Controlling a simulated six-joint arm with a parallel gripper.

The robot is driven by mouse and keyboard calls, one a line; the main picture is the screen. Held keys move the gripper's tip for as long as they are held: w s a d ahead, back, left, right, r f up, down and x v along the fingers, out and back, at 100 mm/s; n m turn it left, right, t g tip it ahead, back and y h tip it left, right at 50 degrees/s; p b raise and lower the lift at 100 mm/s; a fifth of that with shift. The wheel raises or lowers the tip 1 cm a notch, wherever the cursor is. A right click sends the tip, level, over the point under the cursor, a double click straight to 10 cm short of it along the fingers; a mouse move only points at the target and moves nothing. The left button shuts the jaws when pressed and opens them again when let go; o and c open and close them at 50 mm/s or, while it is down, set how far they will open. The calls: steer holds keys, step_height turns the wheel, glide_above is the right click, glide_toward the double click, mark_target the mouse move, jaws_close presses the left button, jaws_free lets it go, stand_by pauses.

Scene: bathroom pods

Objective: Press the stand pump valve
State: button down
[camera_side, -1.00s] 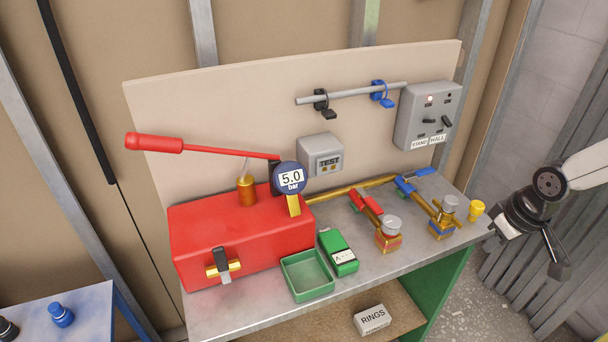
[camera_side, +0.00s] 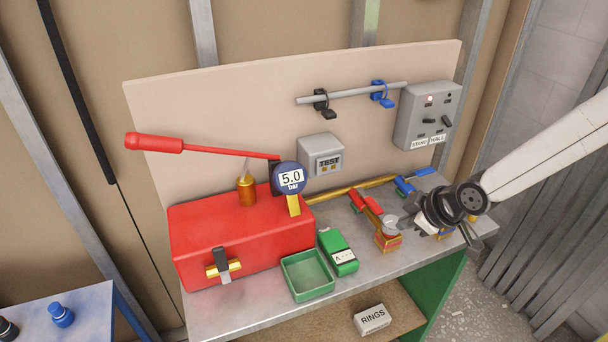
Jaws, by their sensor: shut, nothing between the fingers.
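A red pump box (camera_side: 245,235) stands on the bench, with a long red lever (camera_side: 200,147), a round gauge (camera_side: 288,178) reading 5.0 bar and a black and brass valve (camera_side: 222,264) on its front. On the right are a red-handled brass fitting (camera_side: 388,240) with a grey knob and a blue-handled one (camera_side: 404,186). Which part is the stand pump valve is not marked clearly.
A grey box labelled STAND and HALL (camera_side: 424,116) is on the backboard, beside a rail (camera_side: 350,94) with black and blue tags. A TEST box (camera_side: 321,155) hangs mid-board. A green tray (camera_side: 308,276) and a green device (camera_side: 338,252) sit in front of the pump.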

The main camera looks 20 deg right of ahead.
steer(key=w+a+n+t+y, duration=0.2)
steer(key=w+a+n, duration=0.25)
steer(key=a, duration=0.55)
steer(key=n+t+y, duration=0.3)
steer(key=n+y, duration=0.1)
steer(key=n, duration=0.4)
glide_toward(223, 267)
steer(key=w+d, duration=0.4)
steer(key=s+a+f+n+t+y, duration=0.1)
steer(key=s+a+n+t+y, duration=0.1)
steer(key=s+a+n, duration=0.3)
steer(key=a+y, duration=0.1)
steer(key=a, duration=0.2)
steer(key=shift+a+y, duration=0.2)
steer(key=shift+y, duration=0.1)
steer(key=shift+f+n, duration=0.1)
steer(key=shift+n, duration=0.15)
steer(key=shift+x, duration=4.95)
steer(key=shift+d, duration=2.1)
